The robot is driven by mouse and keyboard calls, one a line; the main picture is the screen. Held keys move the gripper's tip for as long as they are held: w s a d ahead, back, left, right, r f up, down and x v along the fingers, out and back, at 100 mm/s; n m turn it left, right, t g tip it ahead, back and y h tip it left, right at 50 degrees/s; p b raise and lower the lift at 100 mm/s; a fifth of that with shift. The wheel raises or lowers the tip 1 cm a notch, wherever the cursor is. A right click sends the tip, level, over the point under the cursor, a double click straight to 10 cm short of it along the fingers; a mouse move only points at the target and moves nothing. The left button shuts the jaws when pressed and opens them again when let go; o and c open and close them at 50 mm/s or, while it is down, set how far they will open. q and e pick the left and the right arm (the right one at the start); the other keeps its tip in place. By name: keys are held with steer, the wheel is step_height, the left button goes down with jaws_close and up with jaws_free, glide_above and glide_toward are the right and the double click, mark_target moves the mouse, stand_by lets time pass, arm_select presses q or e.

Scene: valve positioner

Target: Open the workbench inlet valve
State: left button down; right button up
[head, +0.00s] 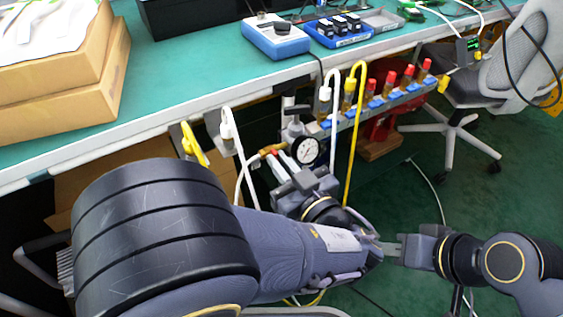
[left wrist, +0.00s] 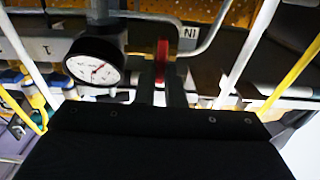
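The inlet valve's red handle (left wrist: 162,58) shows in the left wrist view, right of a round white gauge (left wrist: 97,62) and near a small upside-down label (left wrist: 189,32). My left gripper (left wrist: 161,88) has two dark fingers apart, with the red handle between or just beyond their tips; I cannot tell whether they touch it. In the head view my left gripper (head: 286,181) is under the bench edge, just below the gauge (head: 306,150). A piece of red handle (head: 274,163) shows beside it. My right gripper (head: 391,250) points left, away from the valve; its finger gap is unclear.
White hoses (head: 229,130) and a yellow hose (head: 355,130) hang close around the valve. A manifold (head: 385,97) with several red-topped valves is to the right. The green bench top (head: 190,70) overhangs the area. A chair (head: 485,90) stands at right.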

stand_by(0.4)
arm_select(q)
steer(key=m+p, duration=0.1)
steer(key=m, duration=0.5)
steer(key=m+p, duration=0.1)
steer(key=m, duration=0.5)
steer(key=d+f+m+p, duration=0.1)
steer(key=m+p, duration=0.1)
steer(key=m, duration=0.3)
steer(key=shift+w+f+m, duration=0.1)
steer(key=shift+w+m, duration=0.15)
steer(key=shift+m, duration=0.15)
stand_by(0.4)
steer(key=c, duration=1.5)
jaws_free()
